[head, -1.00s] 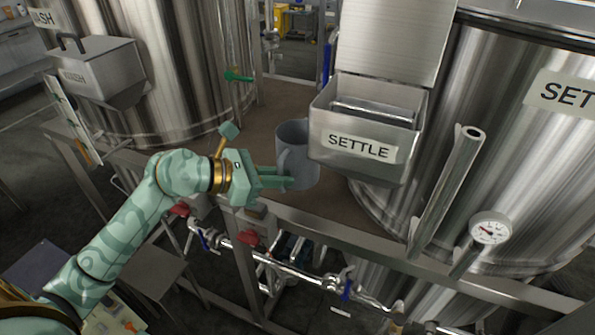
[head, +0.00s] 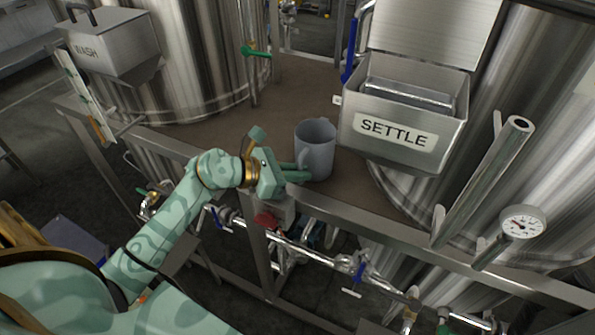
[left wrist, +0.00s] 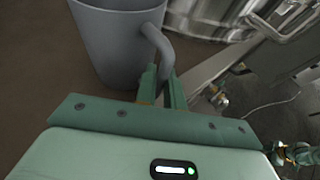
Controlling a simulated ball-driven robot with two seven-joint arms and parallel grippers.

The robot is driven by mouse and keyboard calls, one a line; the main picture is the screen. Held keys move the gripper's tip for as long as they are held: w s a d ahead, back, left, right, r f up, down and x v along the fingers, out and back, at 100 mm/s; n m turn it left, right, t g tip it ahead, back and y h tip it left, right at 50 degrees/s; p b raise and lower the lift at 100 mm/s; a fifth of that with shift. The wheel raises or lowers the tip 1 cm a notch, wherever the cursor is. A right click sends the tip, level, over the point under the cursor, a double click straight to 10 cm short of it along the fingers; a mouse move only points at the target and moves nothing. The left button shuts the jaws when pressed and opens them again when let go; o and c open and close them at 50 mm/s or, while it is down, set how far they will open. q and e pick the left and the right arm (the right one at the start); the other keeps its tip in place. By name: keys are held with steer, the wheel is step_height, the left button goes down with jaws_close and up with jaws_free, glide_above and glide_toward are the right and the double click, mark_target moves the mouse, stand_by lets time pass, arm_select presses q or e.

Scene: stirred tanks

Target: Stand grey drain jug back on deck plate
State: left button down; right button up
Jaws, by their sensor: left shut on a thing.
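The grey drain jug (head: 316,147) is upright at the brown deck plate (head: 222,128), between the two large tanks. My left gripper (head: 300,174) reaches it from the left and is shut on its handle. In the left wrist view, the jug (left wrist: 115,45) fills the upper left, and its handle (left wrist: 162,50) runs down between the fingers of my left gripper (left wrist: 163,88). The jug's base looks close to the deck, but I cannot tell whether it touches. My right gripper is not in view.
A steel box labelled SETTLE (head: 400,125) hangs just right of the jug. A WASH box (head: 112,42) is at the upper left. A slanted steel tube (head: 482,180) and a dial gauge (head: 522,223) stand at the right. Pipes and valves run below the deck's front rail.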

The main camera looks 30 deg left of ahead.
arm_select(q)
steer(key=c, duration=1.5)
jaws_free()
steer(key=shift+f, duration=0.15)
steer(key=shift+r, duration=0.3)
steer(key=v, duration=1.2)
steer(key=shift+f, duration=0.15)
